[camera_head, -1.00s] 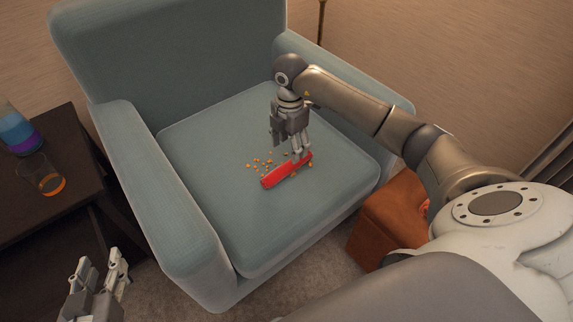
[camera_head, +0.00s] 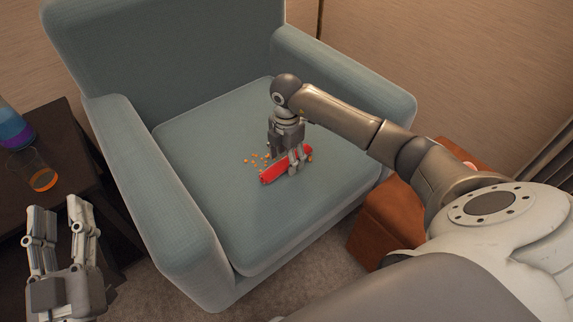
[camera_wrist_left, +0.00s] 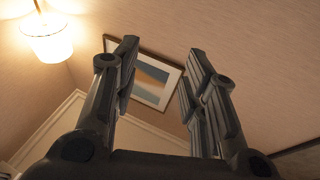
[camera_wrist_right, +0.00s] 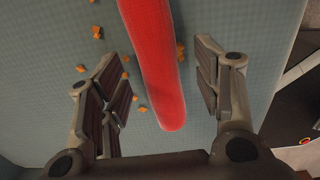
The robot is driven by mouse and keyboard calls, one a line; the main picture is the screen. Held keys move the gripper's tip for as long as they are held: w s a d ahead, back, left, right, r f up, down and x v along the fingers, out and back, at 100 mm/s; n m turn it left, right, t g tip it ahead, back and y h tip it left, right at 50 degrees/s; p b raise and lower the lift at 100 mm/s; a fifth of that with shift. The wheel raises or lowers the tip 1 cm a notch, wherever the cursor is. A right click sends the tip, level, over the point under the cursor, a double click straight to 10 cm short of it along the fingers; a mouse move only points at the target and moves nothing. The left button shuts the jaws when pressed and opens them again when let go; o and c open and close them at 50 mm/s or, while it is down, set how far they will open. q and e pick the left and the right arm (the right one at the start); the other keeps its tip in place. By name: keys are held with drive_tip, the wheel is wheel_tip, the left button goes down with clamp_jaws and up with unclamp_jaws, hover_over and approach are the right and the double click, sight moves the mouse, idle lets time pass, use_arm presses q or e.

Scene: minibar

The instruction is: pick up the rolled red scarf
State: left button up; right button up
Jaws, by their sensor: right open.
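The rolled red scarf (camera_head: 273,174) lies on the seat cushion of the blue-green armchair (camera_head: 225,215). My right gripper (camera_head: 283,165) is down at the scarf, pointing at the seat. In the right wrist view the scarf (camera_wrist_right: 158,60) runs between the two open fingers of my right gripper (camera_wrist_right: 160,95), with gaps on both sides. Part of the scarf is hidden behind the fingers in the head view. My left gripper (camera_head: 62,225) is open and empty at the lower left; its spread fingers (camera_wrist_left: 155,90) show in the left wrist view.
Several small orange crumbs (camera_head: 254,161) lie around the scarf. A dark side table (camera_head: 75,150) at the left holds a glass (camera_head: 30,170) and a blue-purple bottle (camera_head: 12,128). An orange-brown ottoman (camera_head: 378,222) stands right of the chair. The front of the seat is clear.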

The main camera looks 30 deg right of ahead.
drive_tip(key=shift+f, duration=0.6)
use_arm(q)
drive_tip(key=shift+s+d+r+t+h, duration=0.15)
drive_tip(key=shift+s+r+t, duration=0.1)
drive_tip(key=shift+r, duration=0.25)
drive_tip(key=shift+s+a+r+t+h, duration=0.15)
drive_tip(key=shift+r+t, duration=0.1)
drive_tip(key=shift+r, duration=0.25)
drive_tip(key=shift+d, duration=0.1)
use_arm(e)
drive_tip(key=shift+c, duration=0.4)
drive_tip(key=c, duration=1)
use_arm(q)
drive_tip(key=shift+w, duration=0.1)
drive_tip(key=shift+f, duration=0.15)
use_arm(e)
drive_tip(key=shift+r, duration=0.15)
